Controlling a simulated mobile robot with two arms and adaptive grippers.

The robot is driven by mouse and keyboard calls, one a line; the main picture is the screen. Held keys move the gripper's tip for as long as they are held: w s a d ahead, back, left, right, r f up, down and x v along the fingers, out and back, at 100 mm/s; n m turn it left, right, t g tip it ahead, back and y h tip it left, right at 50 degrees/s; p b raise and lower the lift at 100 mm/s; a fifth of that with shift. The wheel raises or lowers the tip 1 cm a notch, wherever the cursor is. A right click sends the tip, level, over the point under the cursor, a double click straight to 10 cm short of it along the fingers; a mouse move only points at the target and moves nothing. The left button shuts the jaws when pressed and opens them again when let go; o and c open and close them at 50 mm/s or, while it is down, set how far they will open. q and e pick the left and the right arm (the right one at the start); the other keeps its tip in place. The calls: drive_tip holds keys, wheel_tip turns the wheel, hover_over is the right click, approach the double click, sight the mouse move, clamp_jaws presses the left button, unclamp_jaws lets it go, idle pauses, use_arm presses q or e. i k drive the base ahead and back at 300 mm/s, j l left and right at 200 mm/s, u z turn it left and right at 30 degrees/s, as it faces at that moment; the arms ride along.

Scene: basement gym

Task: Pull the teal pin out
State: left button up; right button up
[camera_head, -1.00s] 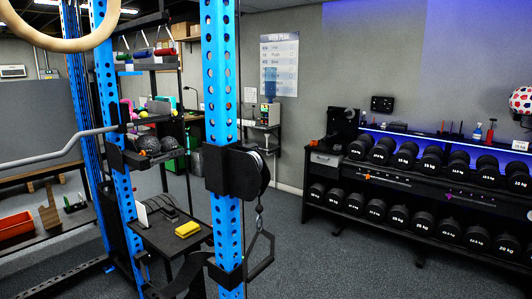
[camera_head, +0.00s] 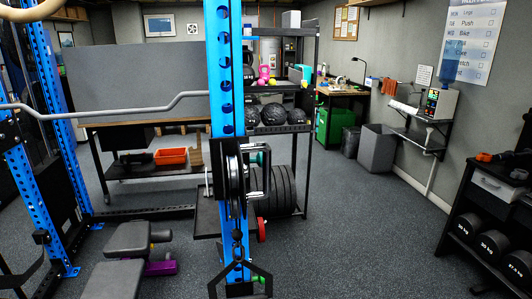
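I cannot clearly make out a teal pin. A small teal-green piece (camera_head: 260,158) shows just right of the pulley on the blue rack upright, but it is too small to tell what it is. The blue perforated upright (camera_head: 223,70) stands in the middle of the head view. The black pulley block (camera_head: 234,185) on it hides part of what is behind. Neither of my grippers is in view.
A grey bench (camera_head: 125,240) stands at the lower left, by a bent grey bar (camera_head: 90,108). Weight plates (camera_head: 283,190) sit behind the upright. A dumbbell rack (camera_head: 490,215) is at the right. Open floor (camera_head: 365,230) lies between.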

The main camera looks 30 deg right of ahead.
sight(258, 160)
drive_tip(key=k+l, duration=0.1)
drive_tip(key=l, duration=0.3)
drive_tip(key=k+l, duration=0.1)
drive_tip(key=l, duration=0.65)
drive_tip(key=k+l, duration=0.15)
drive_tip(key=l, duration=0.25)
